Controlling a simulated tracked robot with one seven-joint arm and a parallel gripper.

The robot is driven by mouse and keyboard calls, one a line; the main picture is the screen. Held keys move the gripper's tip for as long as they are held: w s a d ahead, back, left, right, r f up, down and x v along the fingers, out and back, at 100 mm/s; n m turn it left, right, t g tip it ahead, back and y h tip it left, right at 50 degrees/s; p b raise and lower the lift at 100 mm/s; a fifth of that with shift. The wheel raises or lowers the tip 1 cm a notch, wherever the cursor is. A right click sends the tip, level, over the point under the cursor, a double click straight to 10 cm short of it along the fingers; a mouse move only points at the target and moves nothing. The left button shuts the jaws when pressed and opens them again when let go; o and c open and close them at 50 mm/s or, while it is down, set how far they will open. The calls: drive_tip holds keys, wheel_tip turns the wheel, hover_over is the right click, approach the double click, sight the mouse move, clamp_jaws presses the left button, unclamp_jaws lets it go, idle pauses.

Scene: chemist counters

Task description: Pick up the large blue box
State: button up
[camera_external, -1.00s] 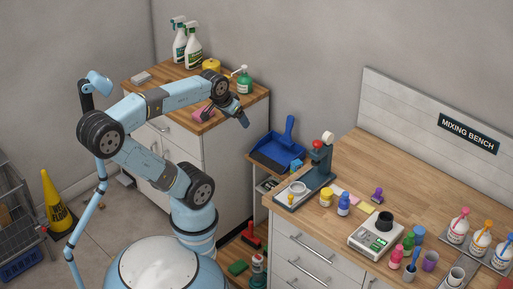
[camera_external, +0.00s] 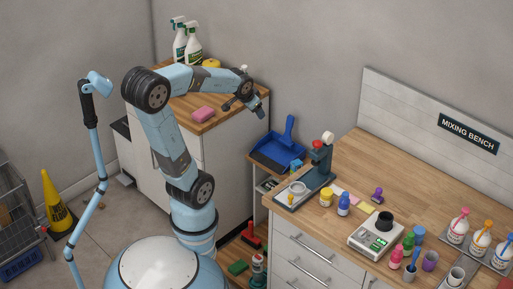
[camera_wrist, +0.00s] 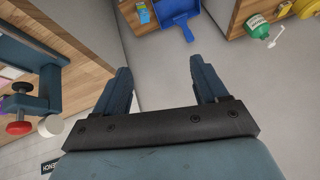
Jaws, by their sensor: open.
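A blue box (camera_external: 296,166) stands on the low wooden shelf between the counters, beside the blue dustpan, and shows small in the external view. It also shows at the top of the wrist view, left of the dustpan, as a blue box with a lighter patch (camera_wrist: 143,13). My gripper (camera_external: 246,109) is open and empty, in the air by the right edge of the back counter, above and left of the box. In the wrist view its two fingers (camera_wrist: 160,72) are spread apart with grey wall and nothing between them.
The blue dustpan (camera_external: 275,154) leans beside the box. The dark press stand (camera_external: 310,175) rises at the near bench's left end, close to the box.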

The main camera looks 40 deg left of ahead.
drive_tip(key=w+a+f+m+t+h, duration=0.1)
drive_tip(key=w+a+f+m, duration=0.15)
drive_tip(key=w+f, duration=0.6)
drive_tip(key=w+a+f+m+h, duration=0.1)
drive_tip(key=w+a+f+m, duration=0.15)
drive_tip(key=w+f, duration=0.65)
drive_tip(key=n+t+h, duration=0.1)
drive_tip(key=t+h, duration=0.5)
drive_tip(key=t, duration=0.1)
approach(300, 161)
drive_tip(key=s+f, duration=0.1)
drive_tip(key=s, duration=0.1)
drive_tip(key=shift+s+f+n+t+y, duration=0.8)
drive_tip(key=shift+s+f+n+t, duration=0.15)
drive_tip(key=shift+n+t, duration=0.5)
drive_tip(key=x, duration=1.3)
drive_tip(key=shift+w+d+r, duration=0.15)
drive_tip(key=shift+w+d, duration=0.05)
drive_tip(key=shift+w, duration=0.15)
drive_tip(key=shift+c, duration=0.3)
